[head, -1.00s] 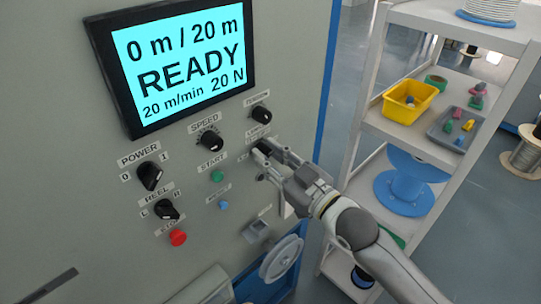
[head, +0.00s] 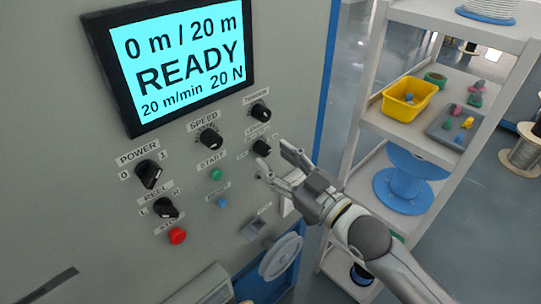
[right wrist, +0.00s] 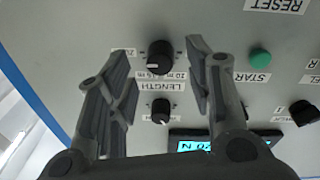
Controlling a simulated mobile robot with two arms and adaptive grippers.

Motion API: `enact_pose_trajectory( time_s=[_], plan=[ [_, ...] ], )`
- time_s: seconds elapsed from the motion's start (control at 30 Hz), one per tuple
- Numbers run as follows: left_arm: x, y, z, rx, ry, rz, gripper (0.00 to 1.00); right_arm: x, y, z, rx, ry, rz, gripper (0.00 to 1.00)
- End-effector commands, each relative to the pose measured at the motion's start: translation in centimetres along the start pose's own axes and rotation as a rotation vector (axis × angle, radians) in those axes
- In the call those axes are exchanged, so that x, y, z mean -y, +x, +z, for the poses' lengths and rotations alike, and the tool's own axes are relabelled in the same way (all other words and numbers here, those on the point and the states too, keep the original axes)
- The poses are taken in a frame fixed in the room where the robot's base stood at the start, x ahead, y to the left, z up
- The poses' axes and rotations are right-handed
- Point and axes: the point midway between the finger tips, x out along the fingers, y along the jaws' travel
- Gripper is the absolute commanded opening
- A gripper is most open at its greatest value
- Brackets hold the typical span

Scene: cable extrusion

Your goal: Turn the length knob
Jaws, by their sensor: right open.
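The black length knob (head: 262,148) sits on the grey machine panel, below the tension knob (head: 260,111). In the right wrist view the length knob (right wrist: 160,56) shows whole, with its LENGTH label and the tension knob (right wrist: 161,111) below it in that picture. My right gripper (head: 275,160) is open and empty, just off the panel to the lower right of the length knob. In the wrist view its fingers (right wrist: 160,75) stand apart on either side of the knob, not touching it. The screen (head: 180,60) reads 0 m / 20 m, READY. My left gripper is not in view.
The speed knob (head: 209,137), green start button (head: 216,175), blue button (head: 222,203), power knob (head: 149,174), reel knob (head: 166,208) and red stop button (head: 178,236) share the panel. A shelf rack (head: 400,128) with a yellow bin (head: 425,104) stands at right.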

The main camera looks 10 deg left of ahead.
Motion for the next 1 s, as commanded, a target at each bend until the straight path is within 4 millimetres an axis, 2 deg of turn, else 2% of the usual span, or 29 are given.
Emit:
enact_pose_trajectory(
  time_s=[0.2,0.43,0.63,1.0],
  plan=[
    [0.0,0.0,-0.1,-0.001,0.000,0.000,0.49,0.0,-4.5,0.2,0.004,0.001,0.000,0.47],
    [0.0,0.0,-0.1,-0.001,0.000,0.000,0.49,0.0,-7.9,0.2,0.004,0.001,0.000,0.47],
    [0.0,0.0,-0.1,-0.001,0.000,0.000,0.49,0.0,-9.1,0.1,0.003,0.002,-0.001,0.47],
    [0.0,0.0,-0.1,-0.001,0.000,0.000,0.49,0.0,-9.2,0.1,0.002,0.002,-0.001,0.47]
  ],
)
